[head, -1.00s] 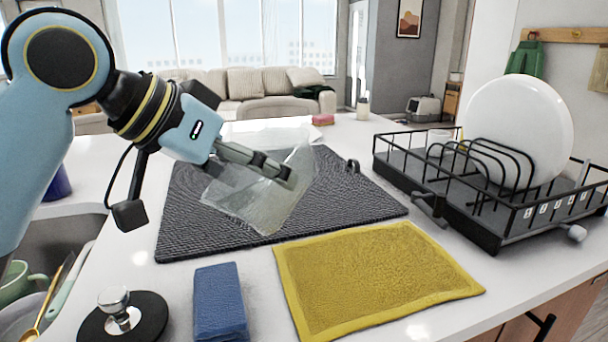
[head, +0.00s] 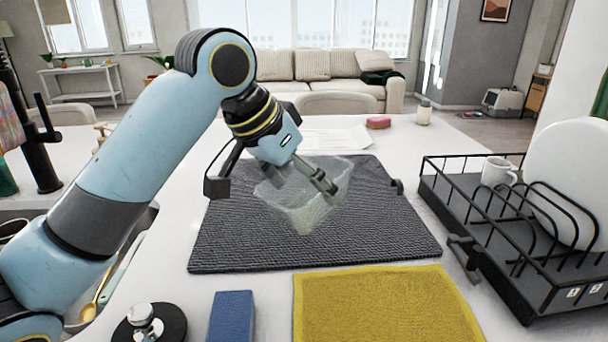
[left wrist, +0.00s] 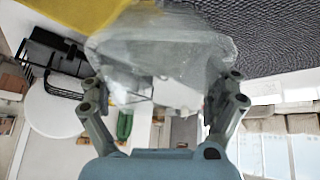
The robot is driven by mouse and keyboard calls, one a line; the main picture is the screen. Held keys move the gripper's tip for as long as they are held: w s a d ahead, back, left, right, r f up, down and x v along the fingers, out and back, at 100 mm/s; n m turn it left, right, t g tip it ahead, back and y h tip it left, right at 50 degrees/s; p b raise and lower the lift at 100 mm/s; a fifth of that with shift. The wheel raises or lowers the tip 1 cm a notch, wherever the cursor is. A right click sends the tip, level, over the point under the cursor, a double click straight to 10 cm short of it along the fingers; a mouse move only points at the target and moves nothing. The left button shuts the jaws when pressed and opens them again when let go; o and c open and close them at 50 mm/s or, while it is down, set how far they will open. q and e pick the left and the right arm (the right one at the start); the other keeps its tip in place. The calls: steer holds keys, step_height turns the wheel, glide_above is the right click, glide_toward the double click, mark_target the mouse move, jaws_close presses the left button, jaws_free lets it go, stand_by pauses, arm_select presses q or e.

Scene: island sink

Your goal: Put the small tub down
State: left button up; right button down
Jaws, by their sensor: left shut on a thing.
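The small tub (head: 306,208) is clear and see-through. It is tilted in the jaws of my left gripper (head: 326,186), over the dark grey drying mat (head: 240,245). In the left wrist view the tub (left wrist: 160,55) fills the space between the two fingers of the gripper (left wrist: 160,110). My left gripper is shut on the tub. The tub looks held above the mat; whether any edge touches the mat I cannot tell. My right gripper is not in view.
A yellow cloth (head: 385,305), a blue sponge (head: 231,318) and a sink stopper (head: 148,325) lie in front. A black dish rack (head: 480,230) with a mug (head: 498,172) and a white plate (head: 570,180) stands right. A pink sponge (head: 378,122) and a jar (head: 424,113) are behind.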

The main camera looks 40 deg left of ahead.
mark_target(285, 189)
arm_select(q)
steer(key=a+p, duration=0.1)
steer(key=a+g+p, duration=0.1)
steer(key=a+g+y+p, duration=0.1)
steer(key=shift+s+a+r+n+p, duration=0.25)
steer(key=shift+s+r+n+p, duration=0.05)
steer(key=shift+r, duration=0.1)
steer(key=shift+a+f, duration=0.1)
steer(key=shift+a, duration=0.1)
steer(key=w+a+f, duration=0.1)
steer(key=a+f, duration=0.1)
steer(key=a, duration=0.1)
steer(key=w+a+f+p, duration=0.1)
steer(key=a+f, duration=0.1)
steer(key=a, duration=0.2)
steer(key=w+a+f, duration=0.1)
steer(key=a+f, duration=0.2)
steer(key=a, duration=0.1)
steer(key=shift+w+f, duration=0.1)
steer(key=shift+w, duration=0.3)
step_height(285, 189, down, 4)
steer(key=shift+r+p, duration=0.1)
steer(key=shift+p, duration=0.35)
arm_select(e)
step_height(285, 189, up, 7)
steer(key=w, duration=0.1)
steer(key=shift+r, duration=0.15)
arm_select(q)
steer(key=shift+f, duration=0.2)
steer(key=o, duration=0.9)
